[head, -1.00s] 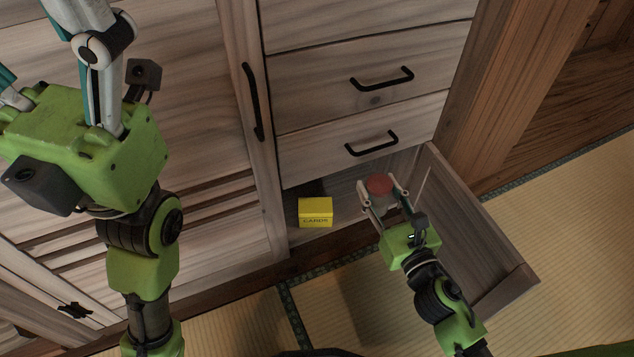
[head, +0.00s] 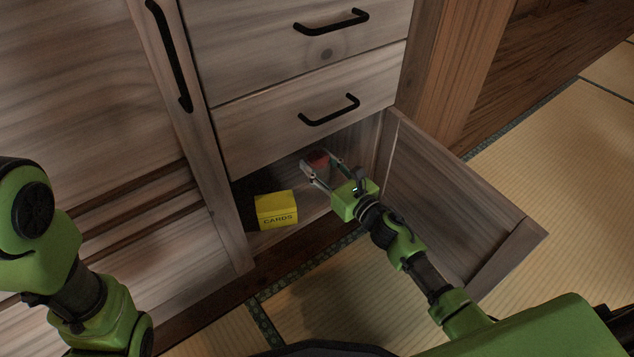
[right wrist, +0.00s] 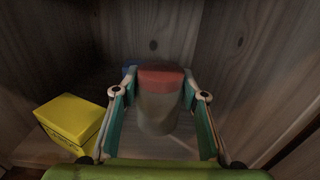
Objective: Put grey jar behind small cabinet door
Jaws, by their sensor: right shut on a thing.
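The grey jar (right wrist: 158,108) has a red lid and stands upright between the fingers of my right gripper (right wrist: 160,98) in the right wrist view. In the head view the right gripper (head: 324,174) is shut on the jar, whose red lid (head: 317,159) shows, inside the open lower compartment of the cabinet. The small cabinet door (head: 455,205) stands wide open to the right of my right arm. My left arm shows at the left of the head view, but its fingers are out of view.
A yellow cards box (head: 276,210) sits in the compartment to the left of the jar; it also shows in the right wrist view (right wrist: 70,122). Drawers (head: 300,120) are above the opening.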

